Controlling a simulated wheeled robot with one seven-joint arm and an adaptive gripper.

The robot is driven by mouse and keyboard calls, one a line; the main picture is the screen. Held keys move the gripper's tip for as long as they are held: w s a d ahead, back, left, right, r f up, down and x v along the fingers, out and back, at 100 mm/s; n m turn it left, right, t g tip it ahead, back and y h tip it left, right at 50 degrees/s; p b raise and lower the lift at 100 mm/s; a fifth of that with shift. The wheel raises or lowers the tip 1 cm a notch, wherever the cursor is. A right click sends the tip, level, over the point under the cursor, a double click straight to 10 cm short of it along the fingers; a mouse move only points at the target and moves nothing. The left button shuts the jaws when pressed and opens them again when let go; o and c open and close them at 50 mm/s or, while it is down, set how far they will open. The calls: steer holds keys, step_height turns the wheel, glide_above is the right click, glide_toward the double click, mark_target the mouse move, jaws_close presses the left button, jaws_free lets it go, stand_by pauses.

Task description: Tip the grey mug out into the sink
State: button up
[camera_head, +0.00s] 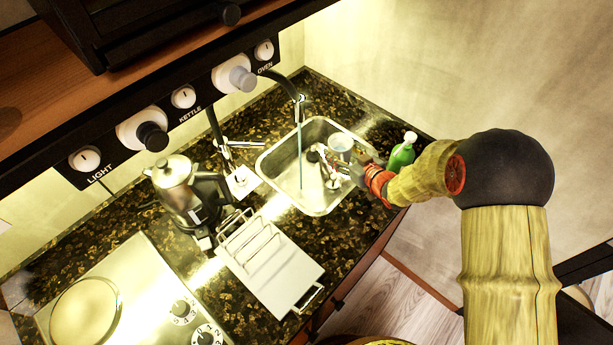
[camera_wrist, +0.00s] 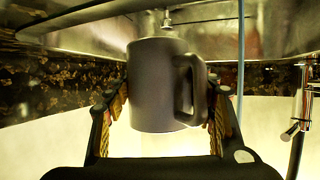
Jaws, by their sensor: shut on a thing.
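The grey mug (camera_wrist: 155,85) sits between the two fingers of my gripper (camera_wrist: 166,102) in the wrist view, its handle to the right. My gripper is shut on its sides. The wrist picture looks inverted, with the sink at its top, so the mug appears turned over; I cannot clearly tell its mouth from its base. In the head view the mug (camera_head: 341,143) shows as a small pale round shape over the right part of the steel sink (camera_head: 279,163). My gripper (camera_head: 328,166) is also over the basin there. The mug's contents are not visible.
A black tap (camera_head: 284,83) stands behind the sink, with a thin blue line, perhaps water, below its spout. A green bottle (camera_head: 402,152) is right of the sink. A kettle (camera_head: 178,186), a white rack (camera_head: 268,262) and a hob (camera_head: 130,298) stand to the left.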

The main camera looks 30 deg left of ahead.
steer(key=shift+s+a+r+n+t+b, duration=0.15)
steer(key=shift+s+a+n+t+b, duration=0.3)
steer(key=shift+b, duration=0.85)
steer(key=b, duration=0.1)
steer(key=s+n+b, duration=0.1)
steer(key=b, duration=0.1)
steer(key=shift+a+f+n+t+h, duration=0.15)
steer(key=shift+f+n+t+h, duration=0.1)
steer(key=shift+f+t+h, duration=0.15)
steer(key=shift+a+r+b, duration=0.1)
steer(key=shift+r+b, duration=0.2)
steer(key=shift+r, duration=0.05)
steer(key=shift+s+a+r+n+t+b, duration=0.15)
steer(key=shift+s+n+t+b, duration=0.25)
steer(key=shift+n, duration=0.1)
steer(key=shift+s+a+n+t+b, duration=0.35)
steer(key=shift+s+n+t+b, duration=0.2)
steer(key=shift+n+b, duration=0.35)
steer(key=shift+s+r+n+h, duration=0.1)
steer(key=shift+r+n+h, duration=0.1)
steer(key=shift+n+h, duration=0.15)
steer(key=shift+f+n+t+b, duration=0.35)
steer(key=shift+n+t+b, duration=0.2)
steer(key=shift+n, duration=0.1)
